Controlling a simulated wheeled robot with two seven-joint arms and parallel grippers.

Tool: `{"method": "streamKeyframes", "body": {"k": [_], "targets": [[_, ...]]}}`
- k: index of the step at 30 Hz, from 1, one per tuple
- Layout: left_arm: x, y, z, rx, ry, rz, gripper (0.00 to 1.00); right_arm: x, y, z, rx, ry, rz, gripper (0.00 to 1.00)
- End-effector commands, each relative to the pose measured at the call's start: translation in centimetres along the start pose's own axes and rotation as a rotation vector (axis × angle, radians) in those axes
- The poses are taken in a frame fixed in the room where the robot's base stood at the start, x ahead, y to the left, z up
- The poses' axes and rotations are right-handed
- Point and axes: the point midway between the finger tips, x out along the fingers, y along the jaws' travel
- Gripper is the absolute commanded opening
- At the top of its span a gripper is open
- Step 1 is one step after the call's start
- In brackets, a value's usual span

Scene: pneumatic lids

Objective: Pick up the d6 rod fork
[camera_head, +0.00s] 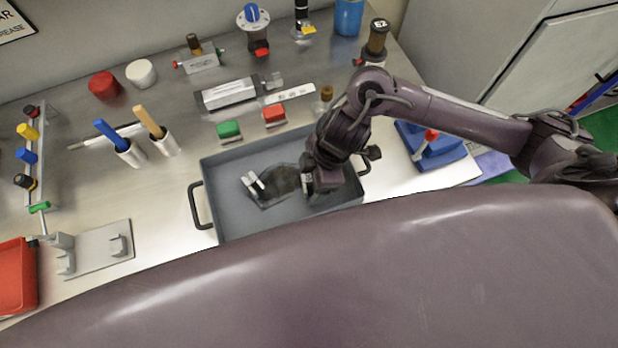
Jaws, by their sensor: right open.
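A small light piece with two prongs (253,182) lies in the grey tray (228,222), on or against a dark flat patch (281,183). It may be the rod fork, but it is too small to tell. Another small grey piece (272,80) sits at the right end of a silver block on the bench and also has a forked look. My right gripper (322,186) is low over the right part of the tray, to the right of the light piece and apart from it. It is open, and its fingers are partly hidden by its own wrist. My left gripper is out of view.
Behind the tray stand a green block (229,131) and a red block (273,115). White holders with blue and wooden handles (150,122) stand to the left. A blue base with a red knob (434,150) is at right.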

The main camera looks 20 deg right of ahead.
Motion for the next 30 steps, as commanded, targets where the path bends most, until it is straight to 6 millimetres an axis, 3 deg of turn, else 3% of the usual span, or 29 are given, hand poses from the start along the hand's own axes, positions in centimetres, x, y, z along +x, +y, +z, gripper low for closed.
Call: {"method": "streamKeyframes", "body": {"k": [7, 18, 30], "targets": [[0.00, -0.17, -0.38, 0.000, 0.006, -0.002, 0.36, 0.21, 0.02, 0.00, -0.001, 0.000, 0.001, 0.73], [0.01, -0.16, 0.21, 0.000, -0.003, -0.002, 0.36, 0.18, 0.03, 0.00, 0.000, 0.000, 0.001, 0.25], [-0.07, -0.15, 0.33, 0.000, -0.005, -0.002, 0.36, -0.63, 0.10, -0.32, -0.002, 0.003, 0.003, 0.25]]}}
